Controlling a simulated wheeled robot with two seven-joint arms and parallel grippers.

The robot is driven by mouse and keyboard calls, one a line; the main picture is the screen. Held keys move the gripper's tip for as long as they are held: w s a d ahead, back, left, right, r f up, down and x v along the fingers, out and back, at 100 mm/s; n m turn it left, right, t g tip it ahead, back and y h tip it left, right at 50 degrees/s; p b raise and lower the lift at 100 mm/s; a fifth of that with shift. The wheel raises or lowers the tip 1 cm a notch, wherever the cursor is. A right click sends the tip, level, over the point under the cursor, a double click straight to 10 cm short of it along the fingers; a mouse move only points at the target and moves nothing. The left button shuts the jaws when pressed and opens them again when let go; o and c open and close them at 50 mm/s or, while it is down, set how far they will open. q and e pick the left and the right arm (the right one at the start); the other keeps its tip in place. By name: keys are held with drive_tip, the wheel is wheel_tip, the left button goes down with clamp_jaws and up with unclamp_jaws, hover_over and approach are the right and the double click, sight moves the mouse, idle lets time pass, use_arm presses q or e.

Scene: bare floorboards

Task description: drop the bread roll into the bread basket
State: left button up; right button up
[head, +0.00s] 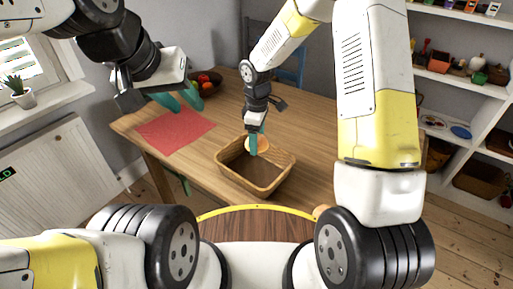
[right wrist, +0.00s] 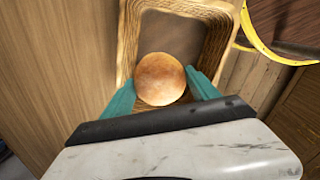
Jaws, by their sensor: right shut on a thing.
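The bread roll (right wrist: 161,78) is round and golden brown, between the teal fingers of my right gripper (right wrist: 160,88), which is shut on it. In the head view the roll (head: 249,145) shows partly behind the right gripper (head: 254,144), at the far side of the bread basket. The bread basket (head: 232,182) is a rectangular wicker basket on the wooden table; its rim also shows in the right wrist view (right wrist: 128,45). The roll is over the basket's opening; its exact height is hard to tell. My left gripper (head: 178,100) is open and empty above the red cloth.
The red cloth (head: 176,134) lies flat on the table (head: 300,130), left of the basket. A dark bowl of fruit (head: 207,84) stands at the back. A blue chair (head: 290,70) is behind the table. Shelves (head: 470,80) with small goods stand at the right.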

drive_tip(key=shift+f, duration=2.4)
drive_tip(key=o, duration=1.4)
drive_tip(key=shift+r, duration=3.9)
